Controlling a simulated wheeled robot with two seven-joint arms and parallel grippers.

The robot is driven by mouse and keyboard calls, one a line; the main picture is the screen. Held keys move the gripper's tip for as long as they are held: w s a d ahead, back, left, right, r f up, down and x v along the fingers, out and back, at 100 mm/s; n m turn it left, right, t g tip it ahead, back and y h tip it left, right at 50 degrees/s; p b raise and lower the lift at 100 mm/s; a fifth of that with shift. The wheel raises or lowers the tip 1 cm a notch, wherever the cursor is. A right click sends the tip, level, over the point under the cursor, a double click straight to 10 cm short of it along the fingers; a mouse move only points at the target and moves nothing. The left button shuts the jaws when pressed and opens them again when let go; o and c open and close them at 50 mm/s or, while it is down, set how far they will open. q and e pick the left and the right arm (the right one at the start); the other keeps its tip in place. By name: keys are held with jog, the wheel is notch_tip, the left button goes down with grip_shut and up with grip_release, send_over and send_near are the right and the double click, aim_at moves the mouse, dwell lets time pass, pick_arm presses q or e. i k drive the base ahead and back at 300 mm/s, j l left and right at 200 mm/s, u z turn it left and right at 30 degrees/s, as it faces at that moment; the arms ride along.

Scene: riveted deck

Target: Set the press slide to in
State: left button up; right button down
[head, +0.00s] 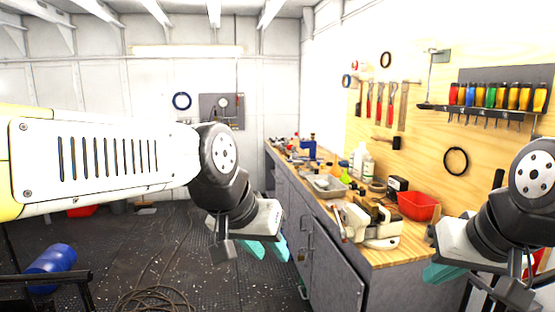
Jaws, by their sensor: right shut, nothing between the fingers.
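A blue upright device (308,147), possibly the press, stands toward the far end of the workbench. It is too small to make out a slide or its setting. My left gripper (270,249) hangs in front of the bench's left side, well short of the blue device. Its two teal fingers show apart with nothing between them. My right gripper (444,273) is at the lower right, beside the bench's near end. Its teal fingers are shut and empty, partly hidden by its own body.
The wooden workbench (400,256) holds a pale vise (372,222), a red bin (418,205), a grey tray (327,187) and bottles. Tools hang on the wall panel (425,160). A blue drum (52,260) and a cable (165,285) lie at the lower left.

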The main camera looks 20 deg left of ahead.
aim_at(295, 155)
jog(key=u, duration=0.4)
jog(key=i+j+u, duration=0.25)
jog(key=i, duration=0.3)
jog(key=i+j+u, duration=0.25)
jog(key=i, duration=0.35)
jog(key=i+j+u, duration=0.1)
jog(key=i+u, duration=0.15)
jog(key=i, duration=0.35)
jog(key=i+z, duration=0.15)
jog(key=i, duration=0.75)
jog(key=i+j+z, duration=0.15)
jog(key=i, duration=0.7)
jog(key=i+l+z, duration=0.1)
jog(key=i+z, duration=0.55)
jog(key=z, duration=0.25)
jog(key=i+j+z, duration=0.15)
jog(key=i+z, duration=0.25)
jog(key=i+l+z, duration=0.1)
jog(key=i+z, duration=0.55)
jog(key=k+l, duration=0.05)
